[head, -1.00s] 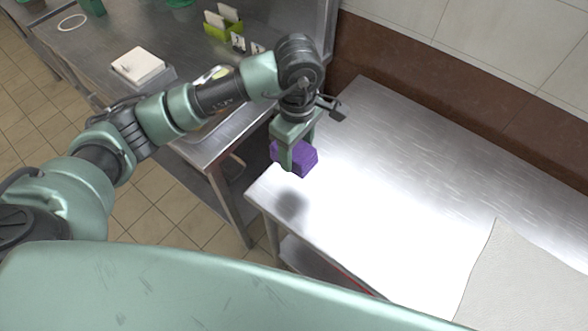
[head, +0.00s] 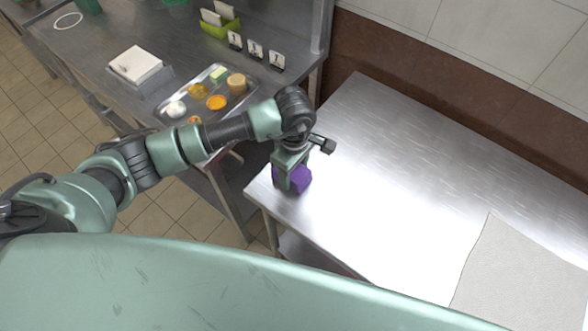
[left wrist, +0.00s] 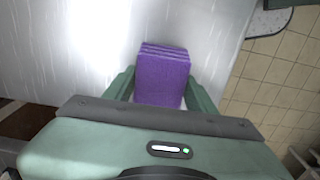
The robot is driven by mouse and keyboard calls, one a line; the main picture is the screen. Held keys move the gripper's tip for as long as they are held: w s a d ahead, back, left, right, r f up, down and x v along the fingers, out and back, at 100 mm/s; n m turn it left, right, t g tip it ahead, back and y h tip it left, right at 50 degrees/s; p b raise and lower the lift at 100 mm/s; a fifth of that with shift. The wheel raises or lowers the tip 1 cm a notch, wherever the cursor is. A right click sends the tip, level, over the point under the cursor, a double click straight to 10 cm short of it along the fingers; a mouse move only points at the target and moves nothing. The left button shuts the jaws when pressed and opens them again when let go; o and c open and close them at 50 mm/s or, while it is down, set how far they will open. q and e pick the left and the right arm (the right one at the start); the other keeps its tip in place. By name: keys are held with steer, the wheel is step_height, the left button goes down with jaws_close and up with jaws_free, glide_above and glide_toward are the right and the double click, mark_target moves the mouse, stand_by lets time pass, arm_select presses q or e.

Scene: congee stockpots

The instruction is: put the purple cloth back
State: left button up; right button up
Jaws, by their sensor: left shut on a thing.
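The purple cloth (head: 299,179) is a small folded block near the left corner of the steel table (head: 370,180). My left gripper (head: 291,182) is shut on it, pointing down. In the left wrist view the cloth (left wrist: 162,78) sits between the two fingers of the left gripper (left wrist: 160,92), with its folded layers showing at the far end. The cloth is at or just above the table top; I cannot tell whether it touches. My right gripper is not in view.
A pale grey mat (head: 520,275) lies at the table's right. Across a gap to the left, another steel counter holds a tray of small food items (head: 207,93), white napkins (head: 136,64), numbered cards (head: 255,50) and a green holder (head: 220,22). The table's middle is clear.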

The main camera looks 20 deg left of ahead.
arm_select(q)
steer(key=shift+f, duration=0.2)
steer(key=o, duration=1.3)
steer(key=shift+o, duration=0.8)
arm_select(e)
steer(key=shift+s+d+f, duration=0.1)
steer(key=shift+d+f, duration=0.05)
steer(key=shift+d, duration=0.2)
arm_select(q)
steer(key=shift+r, duration=0.1)
steer(key=shift+r, duration=0.2)
steer(key=shift+w+r, duration=0.1)
steer(key=shift+r, duration=0.2)
step_height(320, 180, up, 11)
steer(key=b, duration=0.2)
steer(key=shift+r, duration=0.15)
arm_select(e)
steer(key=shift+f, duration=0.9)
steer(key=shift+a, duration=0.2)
